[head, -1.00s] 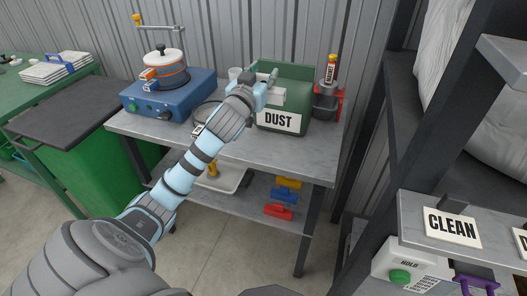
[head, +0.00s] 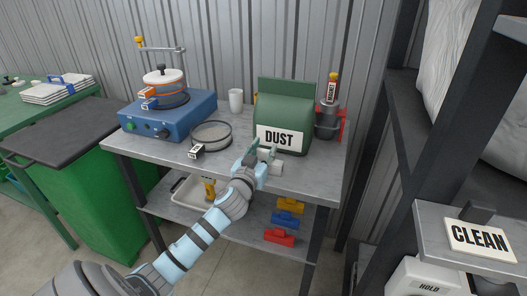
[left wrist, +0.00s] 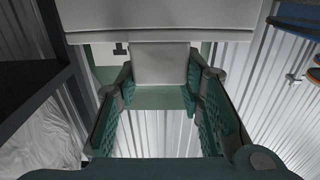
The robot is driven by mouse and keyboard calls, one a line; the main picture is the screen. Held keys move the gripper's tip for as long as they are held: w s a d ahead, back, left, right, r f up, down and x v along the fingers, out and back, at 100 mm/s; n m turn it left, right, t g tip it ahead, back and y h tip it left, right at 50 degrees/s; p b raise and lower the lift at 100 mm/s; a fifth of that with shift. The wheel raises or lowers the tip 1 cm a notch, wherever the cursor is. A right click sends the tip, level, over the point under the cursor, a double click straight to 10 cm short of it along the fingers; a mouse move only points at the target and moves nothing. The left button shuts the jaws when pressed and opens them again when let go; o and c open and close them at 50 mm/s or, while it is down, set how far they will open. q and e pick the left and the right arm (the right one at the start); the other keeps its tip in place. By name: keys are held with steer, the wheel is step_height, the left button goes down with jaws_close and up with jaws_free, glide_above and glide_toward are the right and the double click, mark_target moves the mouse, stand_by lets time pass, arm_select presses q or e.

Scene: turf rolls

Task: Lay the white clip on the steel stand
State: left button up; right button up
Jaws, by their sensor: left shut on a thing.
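The white clip (head: 275,168) is between the fingers of my left gripper (head: 262,158), at the front of the steel stand (head: 226,164) and in front of the green DUST bag. In the left wrist view the clip's wide pale bar (left wrist: 160,26) crosses the top, and its block-shaped part (left wrist: 160,62) sits between the two green finger pads. The left gripper is shut on it. I cannot tell whether the clip touches the stand's top or is just above it. My right gripper is out of view.
On the stand are a blue device (head: 168,114), a round sieve (head: 211,134), a white cup (head: 236,100), the DUST bag (head: 284,113) and a dark pot (head: 328,122). Yellow, blue and red clips (head: 279,236) lie on the lower shelf. The top's front right is clear.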

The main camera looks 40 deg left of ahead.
arm_select(q)
steer(key=o, duration=1.1)
steer(key=v, duration=1.2)
step_height(320, 180, down, 20)
steer(key=s+a+m+g, duration=0.1)
steer(key=s+a+g, duration=0.2)
steer(key=g, duration=0.2)
steer(key=s+d+f+m+g+h, duration=0.1)
steer(key=s+d+f+g, duration=0.15)
steer(key=s+f, duration=0.6)
steer(key=s+d+f+m+g+h, duration=0.1)
steer(key=s+f+g, duration=0.25)
steer(key=f, duration=0.95)
steer(key=s+d+f+g+h, duration=0.1)
steer(key=s+d+f, duration=0.2)
steer(key=s, duration=0.5)
steer(key=s+d+f+g+h, duration=0.1)
steer(key=s+d+f, duration=0.3)
steer(key=s, duration=0.4)
steer(key=s+d+f+m+g+h, duration=0.1)
steer(key=s+d+f, duration=0.3)
steer(key=s, duration=0.4)
steer(key=shift+f+g+p, duration=0.3)
steer(key=shift+f+g, duration=0.3)
steer(key=shift+g, duration=0.3)
